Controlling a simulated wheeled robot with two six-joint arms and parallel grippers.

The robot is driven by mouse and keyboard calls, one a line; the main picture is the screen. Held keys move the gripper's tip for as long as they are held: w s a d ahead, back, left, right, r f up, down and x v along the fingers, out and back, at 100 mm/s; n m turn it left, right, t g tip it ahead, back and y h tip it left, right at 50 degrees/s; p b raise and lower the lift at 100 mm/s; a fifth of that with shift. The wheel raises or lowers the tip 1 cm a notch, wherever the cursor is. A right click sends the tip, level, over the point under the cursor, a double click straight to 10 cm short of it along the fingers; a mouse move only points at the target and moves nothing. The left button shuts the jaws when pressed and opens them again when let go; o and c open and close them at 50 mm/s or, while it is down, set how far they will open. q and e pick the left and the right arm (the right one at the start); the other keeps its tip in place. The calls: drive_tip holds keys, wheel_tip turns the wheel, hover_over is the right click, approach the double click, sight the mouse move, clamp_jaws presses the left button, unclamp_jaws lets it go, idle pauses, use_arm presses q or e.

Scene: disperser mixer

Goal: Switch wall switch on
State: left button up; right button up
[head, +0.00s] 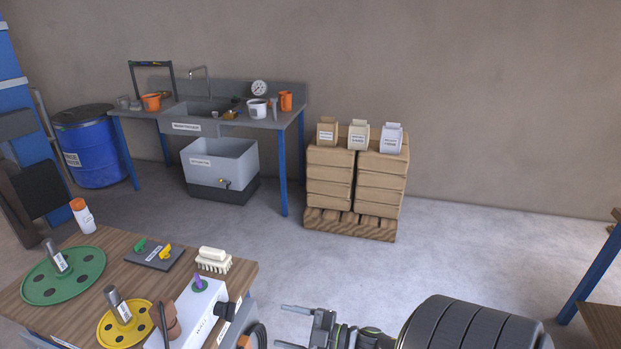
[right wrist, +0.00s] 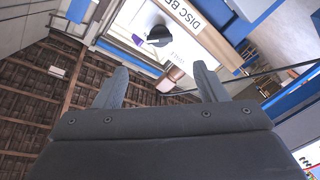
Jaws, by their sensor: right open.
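I cannot make out a wall switch for certain; the bare wall in the head view shows none. A white box (head: 190,318) with a black rotary knob (head: 225,310) on its side stands at the front right of the wooden bench. The black knob also shows in the right wrist view (right wrist: 158,36), ahead of the fingers. My right gripper (head: 281,326) is open and empty, apart from the box and to its right. Its two fingers also show in the right wrist view (right wrist: 160,76). My left gripper is not in view.
The wooden bench (head: 88,282) holds a green disc (head: 80,281), a yellow disc (head: 103,329) and a brush (head: 213,265). A sink table (head: 215,122) and stacked sacks (head: 330,172) stand by the wall. The floor right of the sacks is clear.

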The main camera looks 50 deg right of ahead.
drive_tip(key=b+v, duration=0.1)
drive_tip(key=v, duration=0.4)
drive_tip(key=shift+s, duration=0.1)
idle(0.4)
drive_tip(key=s+d+f+m+g+h, duration=0.1)
drive_tip(key=s+f+m+g+h, duration=0.15)
drive_tip(key=f, duration=0.55)
drive_tip(key=s+d+f+m+g+h, duration=0.1)
drive_tip(key=s+d+f+m+h, duration=0.2)
drive_tip(key=f, duration=0.5)
drive_tip(key=s+f+m+g+h, duration=0.2)
drive_tip(key=f+m+h, duration=0.15)
drive_tip(key=f, duration=0.35)
drive_tip(key=s+a+f+m+g, duration=0.2)
drive_tip(key=s+a+f+g, duration=0.3)
drive_tip(key=s+a+f, duration=0.2)
drive_tip(key=s+a+f+m+g+y, duration=0.1)
drive_tip(key=s+a+f+m+g, duration=0.2)
drive_tip(key=s+f, duration=0.7)
drive_tip(key=s+a+g, duration=0.2)
drive_tip(key=a, duration=0.1)
drive_tip(key=shift+s+a, duration=0.3)
drive_tip(key=shift+a, duration=0.1)
